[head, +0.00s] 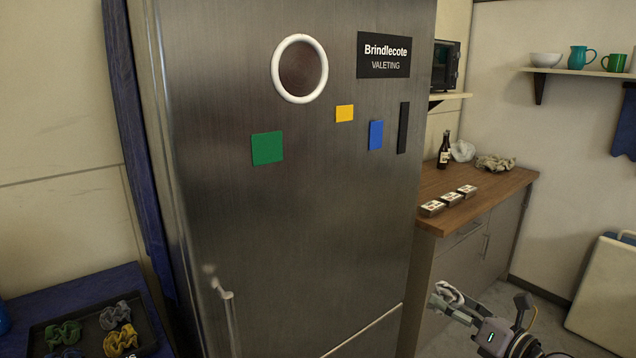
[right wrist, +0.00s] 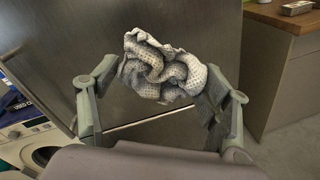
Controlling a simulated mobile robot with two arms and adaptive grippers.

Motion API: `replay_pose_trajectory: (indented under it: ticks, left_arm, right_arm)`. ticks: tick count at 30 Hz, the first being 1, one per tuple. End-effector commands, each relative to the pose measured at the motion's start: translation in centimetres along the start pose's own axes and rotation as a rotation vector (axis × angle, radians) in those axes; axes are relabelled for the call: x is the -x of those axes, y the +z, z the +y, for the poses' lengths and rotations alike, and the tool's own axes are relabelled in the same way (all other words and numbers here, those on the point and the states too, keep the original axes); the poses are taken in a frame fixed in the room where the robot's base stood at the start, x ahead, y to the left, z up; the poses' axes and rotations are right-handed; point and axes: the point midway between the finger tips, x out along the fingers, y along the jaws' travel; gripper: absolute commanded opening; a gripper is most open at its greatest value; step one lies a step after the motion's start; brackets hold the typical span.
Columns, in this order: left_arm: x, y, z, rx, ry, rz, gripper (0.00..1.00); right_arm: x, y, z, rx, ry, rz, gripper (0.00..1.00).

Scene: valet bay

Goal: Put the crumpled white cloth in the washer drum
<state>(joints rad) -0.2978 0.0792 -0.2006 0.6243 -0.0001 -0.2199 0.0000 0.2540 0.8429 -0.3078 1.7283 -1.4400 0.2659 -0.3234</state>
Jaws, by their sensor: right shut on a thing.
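My right gripper (head: 457,302) is shut on a crumpled whitish cloth with small dark dots (right wrist: 160,70), held up in front of the steel fridge. The cloth also shows in the head view (head: 449,291), small and partly behind the fingers. In the right wrist view a white washer (right wrist: 28,140) shows at the lower left, with part of its round door (right wrist: 45,155). My palm hides much of it, and I cannot see into the drum. A second crumpled white cloth (head: 461,151) lies on the wooden counter. My left gripper is not in view.
The tall steel fridge (head: 220,110) fills the middle. The wooden counter (head: 480,185) holds a dark bottle (head: 445,150), a beige crumpled cloth (head: 496,163) and small boxes (head: 450,198). A dark tray (head: 85,315) with several scrunchies is at lower left. A pale board (head: 605,290) leans at right.

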Motion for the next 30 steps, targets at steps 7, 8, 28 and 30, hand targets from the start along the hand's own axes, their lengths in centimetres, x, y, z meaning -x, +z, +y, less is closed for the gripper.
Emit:
replay_pose_trajectory:
  ticks: [7,8,28,30]
  left_arm:
    - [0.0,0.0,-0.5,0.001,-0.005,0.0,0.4]
    - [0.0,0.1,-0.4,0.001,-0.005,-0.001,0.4]
    - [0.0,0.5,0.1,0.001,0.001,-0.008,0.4]
    - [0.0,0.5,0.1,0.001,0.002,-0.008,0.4]
  right_arm:
    - [1.4,1.3,-1.8,0.0,-0.02,-0.009,0.49]
    - [1.5,0.7,-1.4,-0.001,-0.013,-0.004,0.49]
    - [8.8,-11.3,8.0,-0.008,0.012,0.014,0.49]
    - [10.1,-12.4,9.1,-0.01,-0.004,0.005,0.49]
